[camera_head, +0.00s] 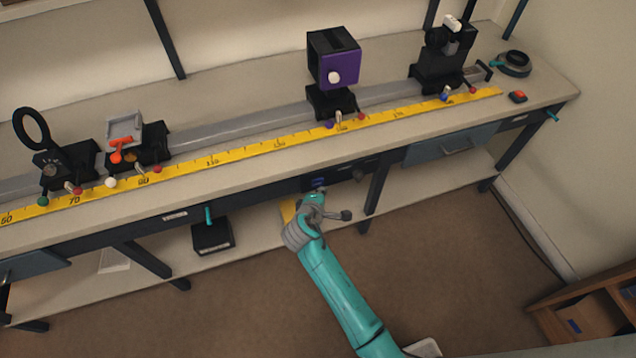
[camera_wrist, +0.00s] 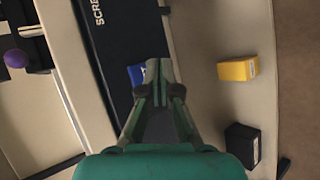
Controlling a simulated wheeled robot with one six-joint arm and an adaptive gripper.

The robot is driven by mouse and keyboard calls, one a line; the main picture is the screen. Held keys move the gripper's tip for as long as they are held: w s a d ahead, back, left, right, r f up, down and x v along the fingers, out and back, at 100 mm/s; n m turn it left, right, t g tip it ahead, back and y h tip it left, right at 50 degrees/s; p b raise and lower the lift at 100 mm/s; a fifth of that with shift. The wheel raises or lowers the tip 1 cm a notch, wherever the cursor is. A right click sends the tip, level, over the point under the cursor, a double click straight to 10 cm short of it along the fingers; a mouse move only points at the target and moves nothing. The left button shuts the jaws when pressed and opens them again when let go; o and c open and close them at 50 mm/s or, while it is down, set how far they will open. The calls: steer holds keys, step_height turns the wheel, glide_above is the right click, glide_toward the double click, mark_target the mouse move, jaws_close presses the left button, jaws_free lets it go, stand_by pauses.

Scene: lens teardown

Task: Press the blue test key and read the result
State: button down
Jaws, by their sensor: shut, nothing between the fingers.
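The blue test key (camera_head: 319,184) is on a dark panel (camera_head: 346,176) under the bench's front edge. In the wrist view the key (camera_wrist: 136,73) shows as a blue patch with a white mark, partly hidden behind the fingertips. My gripper (camera_head: 317,196) is shut and empty, with its tips at the key in the head view. The fingertips (camera_wrist: 158,70) overlap the key's right side in the wrist view. I cannot tell whether they touch it or whether it is pressed in. No result readout is legible.
A long rail with a yellow scale (camera_head: 245,145) runs along the bench top. It carries several mounts, one with a purple box (camera_head: 341,69). Below the bench, a yellow box (camera_wrist: 237,70) and a black box (camera_wrist: 242,144) sit beside my gripper. Open floor lies in front.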

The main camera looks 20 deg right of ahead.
steer(key=shift+w, duration=0.15)
stand_by(0.3)
steer(key=shift+w, duration=0.3)
steer(key=shift+w, duration=0.35)
stand_by(0.6)
steer(key=shift+s, duration=0.8)
steer(key=shift+s, duration=0.1)
steer(key=shift+s, duration=2.4)
